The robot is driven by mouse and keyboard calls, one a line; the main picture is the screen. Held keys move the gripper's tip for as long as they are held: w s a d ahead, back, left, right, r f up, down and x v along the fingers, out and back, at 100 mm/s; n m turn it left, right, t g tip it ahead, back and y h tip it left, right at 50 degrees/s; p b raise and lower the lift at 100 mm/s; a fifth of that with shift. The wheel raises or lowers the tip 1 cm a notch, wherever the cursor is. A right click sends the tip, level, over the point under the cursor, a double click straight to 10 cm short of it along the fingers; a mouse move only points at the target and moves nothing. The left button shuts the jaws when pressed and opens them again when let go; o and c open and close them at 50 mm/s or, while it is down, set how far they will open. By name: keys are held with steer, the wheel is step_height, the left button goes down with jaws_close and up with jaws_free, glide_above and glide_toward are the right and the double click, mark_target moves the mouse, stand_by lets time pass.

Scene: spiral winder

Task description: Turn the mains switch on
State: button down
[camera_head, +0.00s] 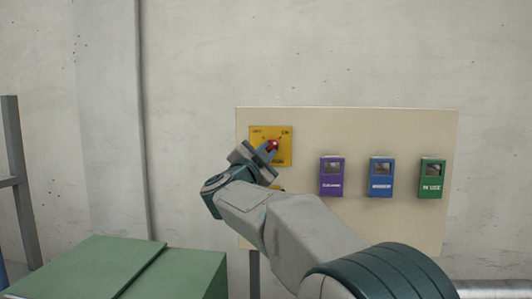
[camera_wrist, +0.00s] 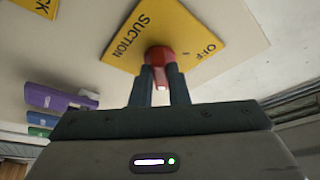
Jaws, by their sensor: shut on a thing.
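A red rotary knob (camera_head: 272,145) sits on a yellow plate (camera_head: 256,139) at the upper left of the beige panel. In the wrist view the plate (camera_wrist: 190,22) reads SUCTION and OFF, and the red knob (camera_wrist: 159,54) is between my fingers. My gripper (camera_head: 268,151) is shut on this knob; it also shows in the wrist view (camera_wrist: 162,85). I cannot tell which mark the knob points to. No plate marked as mains is readable. A second yellow plate (camera_head: 277,187) below is mostly hidden by my gripper; its legible letters end in CK.
The beige panel (camera_head: 390,125) stands before a concrete wall. Purple (camera_head: 332,176), blue (camera_head: 381,177) and green (camera_head: 432,178) boxes are mounted on its right part. A green cabinet (camera_head: 95,268) stands at lower left.

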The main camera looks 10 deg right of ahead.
stand_by(0.3)
steer(key=c, duration=1.4)
jaws_free()
steer(key=b+v, duration=0.2)
steer(key=v, duration=1.2)
steer(key=shift+w+r, duration=0.1)
steer(key=shift+w, duration=0.05)
